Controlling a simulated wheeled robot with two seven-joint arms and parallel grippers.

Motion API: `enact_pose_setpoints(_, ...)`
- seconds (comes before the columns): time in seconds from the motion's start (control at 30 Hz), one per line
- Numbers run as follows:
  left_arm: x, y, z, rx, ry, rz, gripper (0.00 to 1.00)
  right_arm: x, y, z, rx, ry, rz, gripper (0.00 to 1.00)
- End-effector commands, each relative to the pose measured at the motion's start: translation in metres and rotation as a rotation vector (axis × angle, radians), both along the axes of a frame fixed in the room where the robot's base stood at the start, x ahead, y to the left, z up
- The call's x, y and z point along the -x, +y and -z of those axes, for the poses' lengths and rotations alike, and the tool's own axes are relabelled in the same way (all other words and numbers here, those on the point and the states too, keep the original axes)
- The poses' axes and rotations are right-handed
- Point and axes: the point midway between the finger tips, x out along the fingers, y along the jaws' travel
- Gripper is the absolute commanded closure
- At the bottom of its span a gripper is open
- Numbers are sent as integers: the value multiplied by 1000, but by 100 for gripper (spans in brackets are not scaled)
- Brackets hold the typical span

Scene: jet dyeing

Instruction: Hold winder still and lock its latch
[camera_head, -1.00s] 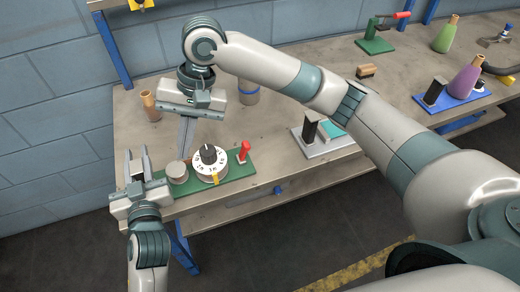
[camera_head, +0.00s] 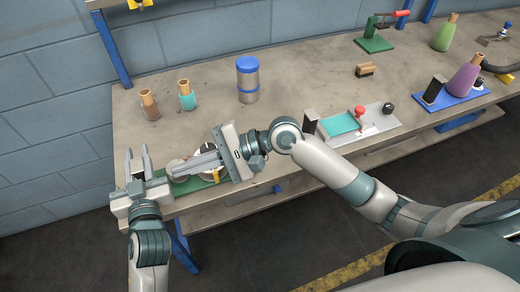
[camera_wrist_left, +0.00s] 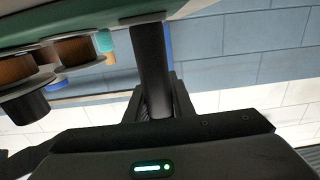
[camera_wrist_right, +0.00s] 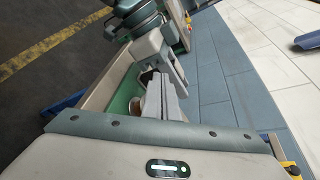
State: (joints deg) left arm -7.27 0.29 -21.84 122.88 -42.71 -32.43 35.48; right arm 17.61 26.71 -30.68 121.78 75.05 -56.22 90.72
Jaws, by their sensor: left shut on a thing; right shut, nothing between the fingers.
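The winder has a green base (camera_head: 190,186) at the table's front left edge, with a small grey-topped drum (camera_head: 177,170) and a white dial (camera_head: 210,147), mostly covered by my right gripper. The red lever seen earlier is hidden behind that gripper. My left gripper (camera_head: 138,160) is at the winder's left end; in the left wrist view, it is shut on a dark upright post (camera_wrist_left: 150,60) by the green base. My right gripper (camera_head: 175,172) is shut and empty, its fingers pointing left above the drum. It also shows in the right wrist view (camera_wrist_right: 162,95).
Behind the winder stand a brown-topped bottle (camera_head: 149,104), a teal bottle (camera_head: 187,95) and a blue-lidded jar (camera_head: 247,78). To the right are a grey plate with a teal pad (camera_head: 340,124) and a blue stand (camera_head: 462,95). The table's middle is mostly clear.

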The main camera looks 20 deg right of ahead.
Motion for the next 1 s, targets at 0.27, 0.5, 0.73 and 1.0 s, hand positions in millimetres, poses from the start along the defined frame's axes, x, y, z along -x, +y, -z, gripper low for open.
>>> enact_pose_setpoints(0.27,0,2,0,-1,0,-4,100,0,-45,11,-140,1,218,100)
enact_pose_setpoints(0.5,0,3,0,-2,0,-5,100,6,-95,18,-225,-21,411,100)
enact_pose_setpoints(0.73,0,3,0,-2,0,-5,100,19,-149,23,-274,-60,591,100)
enact_pose_setpoints(1.0,0,3,0,-3,0,-5,100,36,-203,56,-216,-282,874,100)
